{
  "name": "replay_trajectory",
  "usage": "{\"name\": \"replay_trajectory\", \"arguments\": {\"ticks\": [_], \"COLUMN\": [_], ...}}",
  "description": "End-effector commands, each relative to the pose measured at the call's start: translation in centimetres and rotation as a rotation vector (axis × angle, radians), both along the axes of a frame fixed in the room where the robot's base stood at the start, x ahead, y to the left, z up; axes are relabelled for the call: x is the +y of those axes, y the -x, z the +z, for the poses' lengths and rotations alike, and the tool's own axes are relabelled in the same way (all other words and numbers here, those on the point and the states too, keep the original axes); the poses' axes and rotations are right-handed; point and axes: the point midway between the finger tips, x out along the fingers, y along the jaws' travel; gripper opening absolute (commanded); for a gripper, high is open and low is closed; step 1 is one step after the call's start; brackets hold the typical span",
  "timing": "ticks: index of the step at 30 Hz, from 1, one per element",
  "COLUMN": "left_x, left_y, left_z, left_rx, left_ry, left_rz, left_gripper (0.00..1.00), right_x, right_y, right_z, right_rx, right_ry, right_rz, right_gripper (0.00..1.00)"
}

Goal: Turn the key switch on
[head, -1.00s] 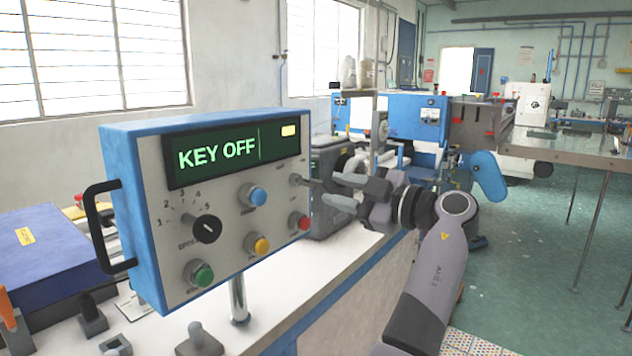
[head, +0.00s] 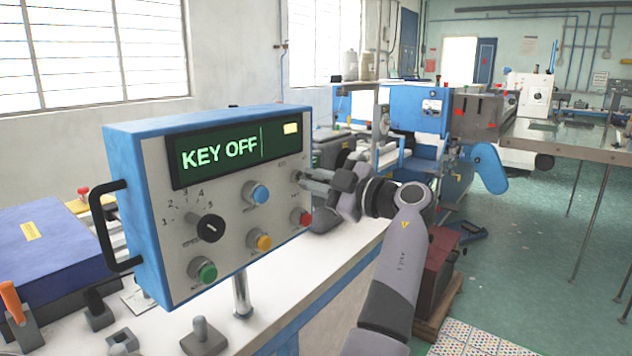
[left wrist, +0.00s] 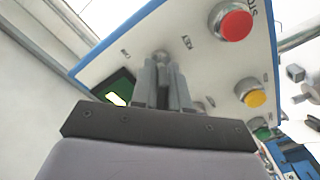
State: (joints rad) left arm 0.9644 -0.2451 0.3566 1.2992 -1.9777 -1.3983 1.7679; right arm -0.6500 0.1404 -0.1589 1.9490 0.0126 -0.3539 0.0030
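The blue-edged control box (head: 155,215) stands on a post, and its green display (head: 220,156) reads KEY OFF. The key switch sits at the upper right of the panel, mostly hidden by my fingers in the head view. In the left wrist view the grey key switch (left wrist: 161,54) shows at the fingertips. My left gripper (head: 306,179) has reached the panel. In the left wrist view its fingers (left wrist: 163,82) are close together, with the key's narrow grip between them. My right gripper is not in view.
A red button (head: 300,217) sits just below my left gripper, with blue (head: 257,193) and yellow (head: 260,241) buttons beside it. A black rotary selector (head: 208,229) and a green button (head: 203,270) are further left.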

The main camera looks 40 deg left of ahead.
Motion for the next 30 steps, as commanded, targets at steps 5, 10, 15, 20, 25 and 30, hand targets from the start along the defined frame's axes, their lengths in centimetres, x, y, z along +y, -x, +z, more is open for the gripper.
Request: {"name": "replay_trajectory", "arguments": {"ticks": [5,10,15,20,25,30], "left_x": [0.0,0.0,0.0,0.0,0.0,0.0], "left_y": [0.0,0.0,0.0,0.0,0.0,0.0], "left_z": [-0.1,-0.2,-0.2,-0.1,-0.1,0.0], "left_rx": [0.018,0.077,0.191,0.334,0.496,0.656], "left_ry": [0.002,0.009,0.021,0.036,0.054,0.073], "left_rz": [0.0,0.001,0.001,0.001,0.001,0.002], "left_gripper": [0.0,0.0,0.0,0.0,0.0,0.0], "right_x": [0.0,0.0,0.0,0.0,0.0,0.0], "right_y": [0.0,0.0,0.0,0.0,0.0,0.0], "right_z": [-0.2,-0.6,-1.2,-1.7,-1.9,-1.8], "right_rx": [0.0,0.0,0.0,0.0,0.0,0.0], "right_ry": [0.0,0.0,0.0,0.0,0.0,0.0], "right_rz": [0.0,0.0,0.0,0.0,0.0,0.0], "right_gripper": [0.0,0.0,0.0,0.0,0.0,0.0]}}
